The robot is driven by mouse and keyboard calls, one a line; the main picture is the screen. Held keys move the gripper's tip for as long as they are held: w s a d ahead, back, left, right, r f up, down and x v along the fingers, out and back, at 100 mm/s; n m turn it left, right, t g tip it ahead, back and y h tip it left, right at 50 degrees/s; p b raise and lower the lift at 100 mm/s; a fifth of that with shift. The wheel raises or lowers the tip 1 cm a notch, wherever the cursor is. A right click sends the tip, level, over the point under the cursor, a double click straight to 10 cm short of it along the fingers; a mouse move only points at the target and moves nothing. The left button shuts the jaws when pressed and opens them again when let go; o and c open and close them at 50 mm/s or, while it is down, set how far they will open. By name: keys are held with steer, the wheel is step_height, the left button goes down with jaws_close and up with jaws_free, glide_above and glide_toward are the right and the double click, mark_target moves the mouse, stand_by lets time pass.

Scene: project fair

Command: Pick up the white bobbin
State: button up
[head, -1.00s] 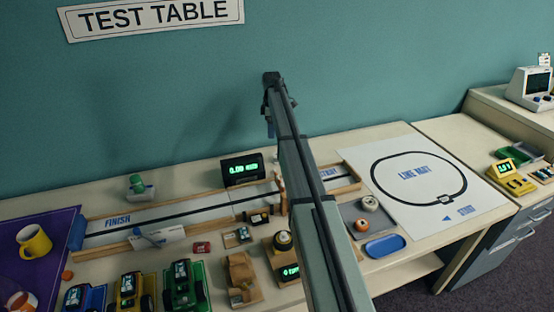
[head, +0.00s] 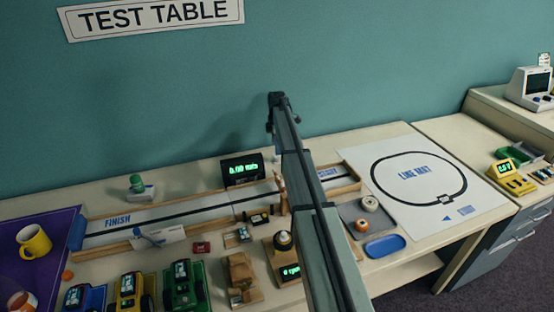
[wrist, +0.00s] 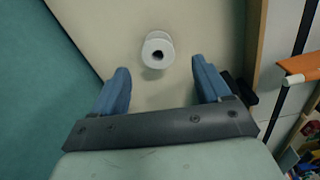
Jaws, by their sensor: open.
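The white bobbin (wrist: 158,50) stands on the cream table top in the wrist view, with its dark centre hole facing the camera. My gripper (wrist: 160,68) is open, with its two blue fingers spread apart. The bobbin is beyond the fingertips, roughly in line with the gap between them, and nothing is between the fingers. The fingers are not clear there either.
A wooden track rail (wrist: 256,45) runs right of the bobbin, and the teal wall (wrist: 30,90) is at left. An orange flag-like piece (wrist: 300,66) sticks out beyond the rail. In the head view, a green-lit display (head: 243,169) stands behind the track, left of my arm.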

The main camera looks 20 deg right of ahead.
mark_target(277, 158)
steer(key=shift+w+f, duration=0.1)
steer(key=shift+f, duration=3.3)
steer(key=c, duration=1.1)
steer(key=shift+r, duration=0.15)
